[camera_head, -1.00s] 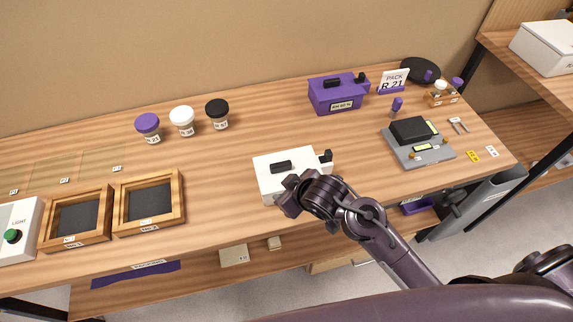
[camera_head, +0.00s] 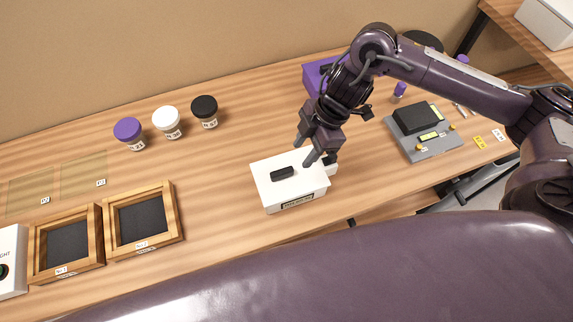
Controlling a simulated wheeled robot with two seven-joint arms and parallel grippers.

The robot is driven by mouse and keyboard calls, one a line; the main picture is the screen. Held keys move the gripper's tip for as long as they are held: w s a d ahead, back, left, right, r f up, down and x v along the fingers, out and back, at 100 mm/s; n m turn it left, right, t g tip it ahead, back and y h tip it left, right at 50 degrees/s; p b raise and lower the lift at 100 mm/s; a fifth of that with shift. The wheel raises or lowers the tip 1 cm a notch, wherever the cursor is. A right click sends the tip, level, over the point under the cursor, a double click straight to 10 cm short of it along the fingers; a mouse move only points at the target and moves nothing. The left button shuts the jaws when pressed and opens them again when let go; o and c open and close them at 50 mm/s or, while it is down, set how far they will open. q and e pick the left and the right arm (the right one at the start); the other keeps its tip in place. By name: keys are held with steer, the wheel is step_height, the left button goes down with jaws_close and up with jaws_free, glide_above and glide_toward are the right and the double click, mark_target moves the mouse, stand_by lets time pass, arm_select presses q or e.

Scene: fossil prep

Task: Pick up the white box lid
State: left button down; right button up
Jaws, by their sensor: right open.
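The white box (camera_head: 296,201) stands on the wooden bench in the middle of the view, with a label on its front. Its white lid (camera_head: 262,172) is on top and carries a black handle (camera_head: 282,173). My right gripper (camera_head: 302,152) is open, with its fingers pointing down at the lid's back right part, to the right of the handle. I cannot tell whether the fingertips touch the lid. Nothing shows between the fingers. My left gripper is out of view.
A purple box (camera_head: 313,80) stands behind my right arm, partly hidden. A grey device (camera_head: 424,146) is to the right. Jars with purple (camera_head: 128,129), white (camera_head: 166,117) and black (camera_head: 204,104) lids stand at the back left. Two wooden trays (camera_head: 176,213) are at the left front.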

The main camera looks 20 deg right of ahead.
mark_target(290, 168)
steer(key=x, duration=0.1)
steer(key=p+x, duration=0.1)
steer(key=shift+s+a+f, duration=0.2)
steer(key=shift+a+f, duration=0.05)
steer(key=shift+a, duration=0.2)
steer(key=p+x, duration=0.1)
steer(key=x, duration=0.2)
steer(key=shift+w+a+f, duration=0.15)
steer(key=shift+w+f, duration=0.05)
steer(key=shift+f, duration=0.15)
steer(key=shift+a+f, duration=0.1)
steer(key=shift+f, duration=0.25)
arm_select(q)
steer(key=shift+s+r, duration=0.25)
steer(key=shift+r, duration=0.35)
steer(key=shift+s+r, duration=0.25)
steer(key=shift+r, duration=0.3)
arm_select(e)
jaws_close()
